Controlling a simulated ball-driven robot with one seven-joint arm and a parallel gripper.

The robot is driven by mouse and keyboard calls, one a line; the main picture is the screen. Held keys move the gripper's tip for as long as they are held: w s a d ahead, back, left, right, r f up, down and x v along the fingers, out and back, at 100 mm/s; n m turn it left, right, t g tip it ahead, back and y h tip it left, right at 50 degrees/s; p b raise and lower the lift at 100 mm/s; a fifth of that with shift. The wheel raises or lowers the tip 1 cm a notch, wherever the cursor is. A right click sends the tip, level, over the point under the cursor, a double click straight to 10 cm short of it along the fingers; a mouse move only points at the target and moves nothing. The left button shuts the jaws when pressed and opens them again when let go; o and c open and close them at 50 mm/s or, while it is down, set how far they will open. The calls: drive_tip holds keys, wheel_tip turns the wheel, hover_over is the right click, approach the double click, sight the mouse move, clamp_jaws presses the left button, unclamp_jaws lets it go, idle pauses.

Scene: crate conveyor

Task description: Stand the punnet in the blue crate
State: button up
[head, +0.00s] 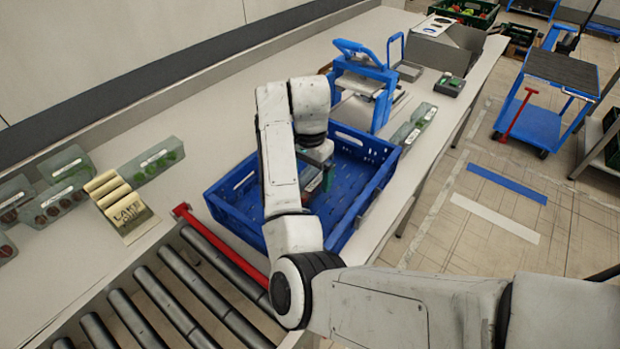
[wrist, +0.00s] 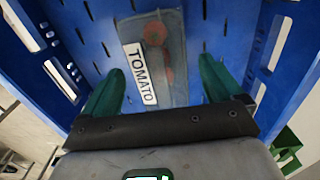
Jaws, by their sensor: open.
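The blue crate (head: 235,185) stands on the bench at the end of the rollers. Its slotted blue walls and floor also fill much of the wrist view (wrist: 60,50). A clear punnet (wrist: 178,62) with a white TOMATO label and red contents lies inside the crate's walls in the wrist view, seemingly on the floor. My gripper (wrist: 160,66) is open, with a green finger on each side of the punnet and visible gaps between. In the head view my arm hides most of the gripper and punnet in the crate.
A red bar (head: 225,245) crosses beside the rollers (head: 195,290).

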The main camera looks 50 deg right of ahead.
sight(310, 172)
wheel_tip(310, 172, up, 10)
drive_tip(key=p, duration=0.3)
drive_tip(key=shift+r, duration=0.1)
